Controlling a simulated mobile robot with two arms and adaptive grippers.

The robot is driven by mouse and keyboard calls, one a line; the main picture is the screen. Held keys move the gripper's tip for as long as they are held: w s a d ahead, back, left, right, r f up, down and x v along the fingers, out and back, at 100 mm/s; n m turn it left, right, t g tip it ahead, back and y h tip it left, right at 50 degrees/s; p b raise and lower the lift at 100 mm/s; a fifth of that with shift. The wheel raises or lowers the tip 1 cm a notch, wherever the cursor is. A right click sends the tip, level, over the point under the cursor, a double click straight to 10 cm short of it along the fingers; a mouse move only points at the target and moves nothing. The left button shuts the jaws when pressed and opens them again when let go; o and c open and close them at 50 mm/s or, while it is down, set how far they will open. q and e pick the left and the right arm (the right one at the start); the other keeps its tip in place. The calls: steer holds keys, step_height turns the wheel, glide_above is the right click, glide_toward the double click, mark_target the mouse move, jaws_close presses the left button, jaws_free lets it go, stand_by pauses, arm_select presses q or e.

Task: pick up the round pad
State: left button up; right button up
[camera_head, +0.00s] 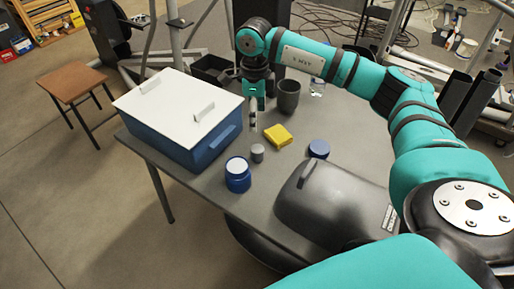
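A flat blue round pad (319,149) lies on the grey table (228,192), right of the yellow block and just behind the dark grey curved casing. My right gripper (252,120) points down over the far part of the table, behind and left of the yellow block and well apart from the pad. Its fingers are small and seen edge-on, so I cannot tell whether they are open or shut. I see nothing hanging from it. My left gripper is not in view.
A yellow block (278,136), a small grey cylinder (257,153), a blue jar with a white lid (238,181) and a dark grey cup (288,97) stand around the middle. A white-lidded blue box (191,143) fills the left; a large dark casing (330,203) sits front right.

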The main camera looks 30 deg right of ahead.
glide_above(257, 148)
steer(key=f, duration=0.6)
steer(key=shift+w+a+f, duration=0.1)
steer(key=shift+w, duration=0.2)
step_height(257, 148, down, 3)
steer(key=shift+r+p, duration=0.2)
steer(key=shift+p, duration=0.15)
steer(key=shift+f, duration=0.85)
steer(key=f, duration=0.2)
steer(key=f+p, duration=0.1)
steer(key=shift+s+f, duration=0.35)
steer(key=shift+f, duration=0.45)
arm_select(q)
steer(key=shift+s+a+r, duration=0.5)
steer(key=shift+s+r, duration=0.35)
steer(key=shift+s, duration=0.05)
arm_select(e)
steer(key=c, duration=1.1)
